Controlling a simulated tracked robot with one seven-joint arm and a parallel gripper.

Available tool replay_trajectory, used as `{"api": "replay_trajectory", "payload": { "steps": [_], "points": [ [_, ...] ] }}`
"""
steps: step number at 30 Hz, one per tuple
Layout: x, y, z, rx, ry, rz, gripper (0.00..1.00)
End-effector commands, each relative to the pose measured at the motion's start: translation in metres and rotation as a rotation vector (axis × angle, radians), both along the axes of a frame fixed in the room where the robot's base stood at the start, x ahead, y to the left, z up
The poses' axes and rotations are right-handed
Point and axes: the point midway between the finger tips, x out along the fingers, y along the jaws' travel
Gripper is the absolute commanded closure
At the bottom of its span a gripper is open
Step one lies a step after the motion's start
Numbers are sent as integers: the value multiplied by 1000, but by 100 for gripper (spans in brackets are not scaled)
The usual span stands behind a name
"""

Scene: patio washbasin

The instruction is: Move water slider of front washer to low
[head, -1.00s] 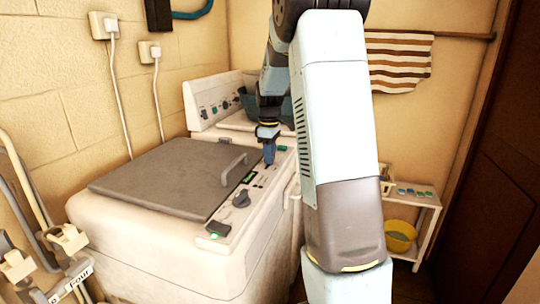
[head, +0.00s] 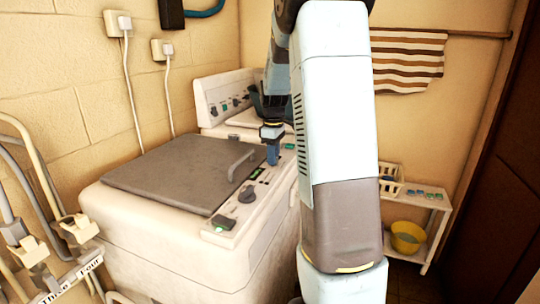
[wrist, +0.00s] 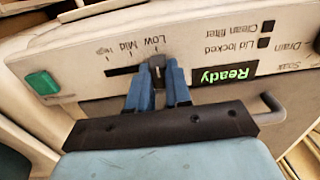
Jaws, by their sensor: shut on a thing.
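The front washer (head: 190,247) is white with a grey lid (head: 165,180) and a control panel (head: 228,215) along its right edge. My gripper (head: 272,158) points down at this panel, past the lid handle. In the wrist view my gripper (wrist: 158,68) has its blue fingers close together around the small grey knob of the water slider (wrist: 157,62). The knob is at the right end of the dark slot (wrist: 122,71), beside the "Low" label. "Mid" and "High" lie to its left. The fingers partly hide the knob and slot.
A green button (wrist: 42,83) and a "Ready" display (wrist: 226,76) flank the slider. A grey dial (head: 247,194) sits nearer on the panel. A second washer (head: 225,97) stands behind. A shelf with a yellow bowl (head: 407,237) is at right.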

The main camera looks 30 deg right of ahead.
Motion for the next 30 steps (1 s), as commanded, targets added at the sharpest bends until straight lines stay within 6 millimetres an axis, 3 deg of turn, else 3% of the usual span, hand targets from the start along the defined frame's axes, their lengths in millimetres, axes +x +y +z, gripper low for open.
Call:
{"api": "replay_trajectory", "payload": {
  "steps": [5,6,14,23,30],
  "points": [
    [-1,3,-1,4,5,0,100],
    [-1,3,-1,4,5,0,79],
    [-1,2,-1,4,3,0,55],
    [0,1,2,3,3,-1,55],
    [0,1,33,2,-1,-1,55]
  ]
}}
